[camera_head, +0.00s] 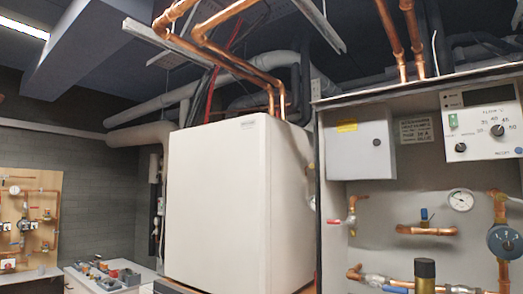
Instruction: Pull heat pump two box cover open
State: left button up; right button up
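A large white heat pump cabinet (218,205) stands upright in the middle of the head view, with its front closed. To its right, a small light grey box (357,150) is fixed to a panel. Its cover looks shut and has a dark round knob (376,142) near the right side and a yellow label (347,126) at the top. No readable mark shows which of these is heat pump two. Neither of my grippers is in view.
A control unit (480,118) with a dial is at upper right, above a pressure gauge (460,200), copper pipes (426,230) and a dark pump (505,242). A red-handled valve (335,221) sits below the grey box. A low table (85,282) with small parts stands at lower left.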

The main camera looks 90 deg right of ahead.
aim_at(356, 139)
jog(key=l+z, duration=0.25)
jog(key=z, duration=0.2)
jog(key=l+z, duration=0.25)
jog(key=z, duration=0.2)
jog(key=l+z, duration=0.25)
jog(key=z, duration=0.2)
jog(key=i+l+z, duration=0.15)
jog(key=z, duration=0.3)
